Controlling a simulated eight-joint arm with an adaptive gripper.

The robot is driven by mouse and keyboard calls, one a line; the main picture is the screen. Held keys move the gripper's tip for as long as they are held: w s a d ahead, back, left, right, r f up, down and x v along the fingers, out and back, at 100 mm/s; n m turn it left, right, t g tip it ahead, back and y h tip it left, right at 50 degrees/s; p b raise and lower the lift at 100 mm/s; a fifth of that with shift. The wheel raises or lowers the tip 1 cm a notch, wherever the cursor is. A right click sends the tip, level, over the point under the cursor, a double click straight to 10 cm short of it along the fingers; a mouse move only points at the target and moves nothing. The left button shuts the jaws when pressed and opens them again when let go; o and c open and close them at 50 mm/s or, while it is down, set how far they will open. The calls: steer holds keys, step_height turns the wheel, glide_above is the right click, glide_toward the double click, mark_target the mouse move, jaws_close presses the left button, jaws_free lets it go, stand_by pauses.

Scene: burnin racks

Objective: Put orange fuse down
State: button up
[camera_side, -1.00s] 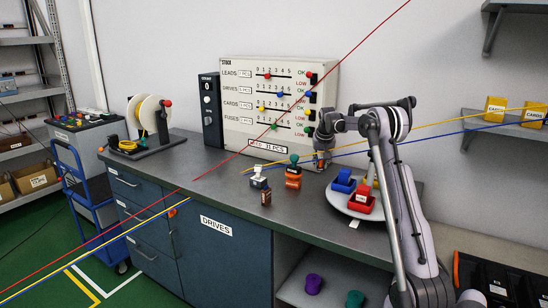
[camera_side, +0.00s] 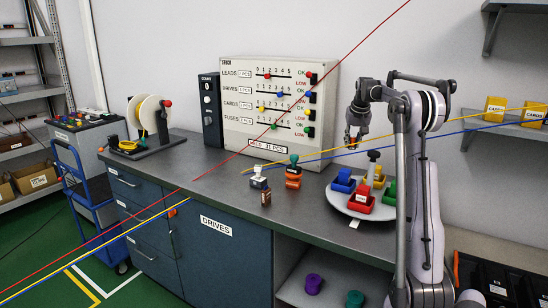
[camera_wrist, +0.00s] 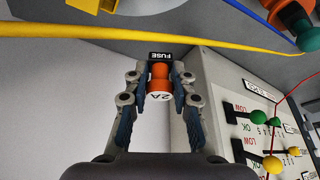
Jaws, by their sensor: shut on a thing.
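My gripper (camera_side: 353,143) hangs in the air above the bench, behind the round turntable and right of the stock board. In the wrist view my gripper (camera_wrist: 160,88) is shut on the orange fuse (camera_wrist: 160,72), which has a white band marked 2A. A black label reading FUSE shows at its far end. The fuse also shows as a small orange spot in the side view (camera_side: 352,138). The grey round turntable (camera_side: 352,212) carries blue, red, green and yellow bins and a dark knob in the middle.
The stock board (camera_side: 280,105) stands against the wall. Red, yellow and blue lines cross the room. Bare bench lies left of the stamps.

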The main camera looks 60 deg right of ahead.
steer(key=w+a+n+t, duration=0.1)
steer(key=w+a+n, duration=0.3)
steer(key=w+a, duration=0.7)
steer(key=n+t+y, duration=0.2)
steer(key=n, duration=0.2)
glide_above(229, 195)
steer(key=s, duration=0.2)
steer(key=f, duration=1.1)
steer(key=shift+w+a+f, duration=0.1)
steer(key=shift+w+a, duration=0.15)
steer(key=shift+f, duration=1.95)
steer(key=shift+f, duration=0.15)
steer(key=o, duration=0.9)
steer(key=shift+o, duration=0.2)
